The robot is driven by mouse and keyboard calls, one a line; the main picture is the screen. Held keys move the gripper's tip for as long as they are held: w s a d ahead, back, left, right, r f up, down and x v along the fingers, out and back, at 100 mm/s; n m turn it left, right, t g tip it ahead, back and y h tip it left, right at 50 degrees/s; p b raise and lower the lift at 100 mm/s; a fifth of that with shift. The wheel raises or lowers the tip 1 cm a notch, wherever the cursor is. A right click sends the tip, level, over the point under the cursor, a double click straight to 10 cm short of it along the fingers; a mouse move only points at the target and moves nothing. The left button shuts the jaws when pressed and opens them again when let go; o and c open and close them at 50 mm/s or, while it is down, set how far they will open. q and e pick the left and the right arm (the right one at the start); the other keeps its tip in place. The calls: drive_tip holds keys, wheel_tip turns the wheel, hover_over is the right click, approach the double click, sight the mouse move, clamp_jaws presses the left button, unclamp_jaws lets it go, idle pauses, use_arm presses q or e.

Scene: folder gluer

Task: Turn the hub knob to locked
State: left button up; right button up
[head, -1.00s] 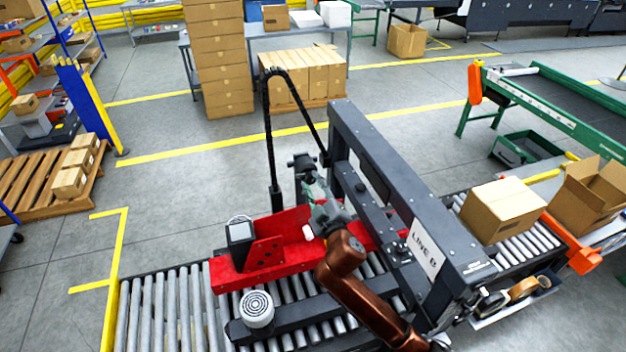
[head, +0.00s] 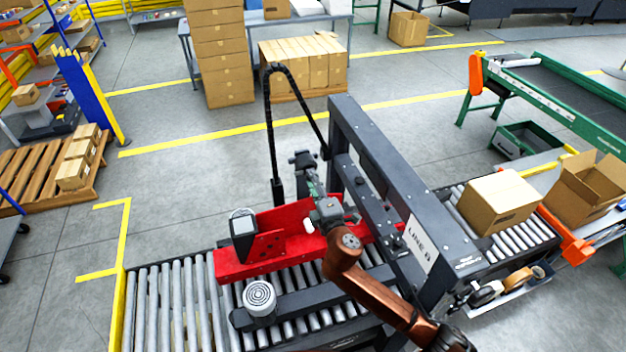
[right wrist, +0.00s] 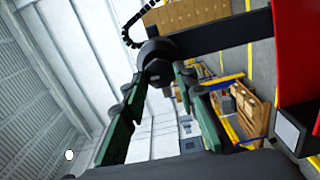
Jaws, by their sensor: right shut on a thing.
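The black hub knob (head: 301,159) sits at the end of a dark arm behind the red beam of the machine. It also shows in the right wrist view (right wrist: 157,58), at the far end between my green-padded fingers. My right gripper (head: 309,177) reaches over the red beam from the front and is shut on the hub knob. The fingers (right wrist: 160,84) hide part of the knob's sides. I cannot read any lock mark on it. My left gripper is not in view.
The red beam (head: 232,263) and the dark gantry frame (head: 385,165) stand close around my right arm. A black cable loop (head: 268,110) rises behind the knob. A roller conveyor (head: 165,305) runs beneath. A closed carton (head: 498,200) sits right of the gantry.

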idle(0.4)
drive_tip(key=o, duration=1.2)
drive_tip(key=shift+c, duration=0.2)
drive_tip(key=shift+s, duration=0.1)
drive_tip(key=v, duration=1.2)
